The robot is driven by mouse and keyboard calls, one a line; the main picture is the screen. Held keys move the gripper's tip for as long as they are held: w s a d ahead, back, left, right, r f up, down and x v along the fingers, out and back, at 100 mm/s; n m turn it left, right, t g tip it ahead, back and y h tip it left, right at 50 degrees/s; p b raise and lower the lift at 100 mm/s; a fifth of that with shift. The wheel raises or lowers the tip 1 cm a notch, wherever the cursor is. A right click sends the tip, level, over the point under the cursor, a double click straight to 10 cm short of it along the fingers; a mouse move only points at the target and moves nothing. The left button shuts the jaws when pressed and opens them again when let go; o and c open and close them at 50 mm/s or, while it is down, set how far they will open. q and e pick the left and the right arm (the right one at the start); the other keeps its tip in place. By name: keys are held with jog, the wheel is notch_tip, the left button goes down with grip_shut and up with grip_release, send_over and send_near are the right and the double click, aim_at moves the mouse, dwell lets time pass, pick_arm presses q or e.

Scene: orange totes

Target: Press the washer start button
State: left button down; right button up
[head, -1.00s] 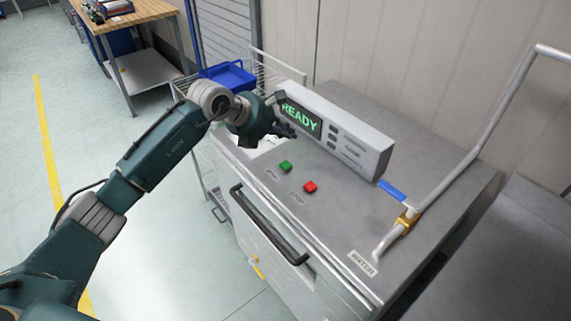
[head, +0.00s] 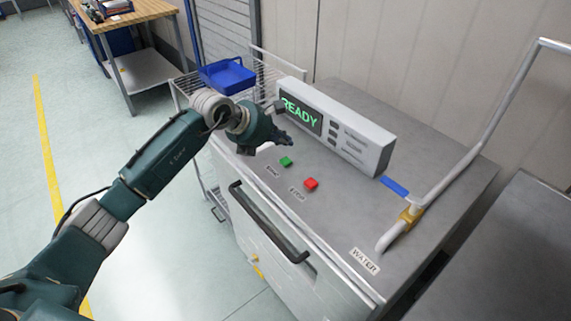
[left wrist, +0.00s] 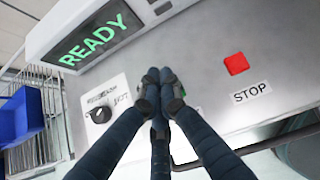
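The washer's top panel has a green button (head: 286,161) with a small label beside it, and a red button (head: 311,184) to its right. In the left wrist view the red button (left wrist: 236,63) sits above a STOP label. My left gripper (head: 287,140) is just behind the green button in the head view, apart from it in the picture. The display (head: 300,116) reads READY. My right gripper is out of view.
A control box (head: 350,140) stands at the back of the top. A dark knob (left wrist: 100,114) sits left of my fingers. A bent pipe (head: 470,150) rises at right by a WATER label. A blue tray (head: 228,76) sits on a wire rack. A handle (head: 265,222) crosses the front.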

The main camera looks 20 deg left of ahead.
aim_at(284, 163)
pick_arm(q)
jog(key=shift+f+b, duration=1.2)
jog(key=shift+f, duration=1)
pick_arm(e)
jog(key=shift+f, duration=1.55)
pick_arm(q)
jog(key=shift+f, duration=0.1)
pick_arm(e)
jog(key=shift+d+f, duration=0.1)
pick_arm(q)
jog(key=shift+f+b, duration=0.25)
jog(key=shift+b, duration=0.15)
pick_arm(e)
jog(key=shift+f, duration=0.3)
pick_arm(q)
jog(key=shift+f+b, duration=0.45)
jog(key=shift+f, duration=0.05)
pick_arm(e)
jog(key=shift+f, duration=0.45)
pick_arm(q)
jog(key=shift+r, duration=0.1)
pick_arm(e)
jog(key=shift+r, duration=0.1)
pick_arm(q)
jog(key=shift+r+p, duration=0.45)
jog(key=shift+r, duration=0.3)
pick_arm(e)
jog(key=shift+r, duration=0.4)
pick_arm(q)
jog(key=shift+r, duration=0.1)
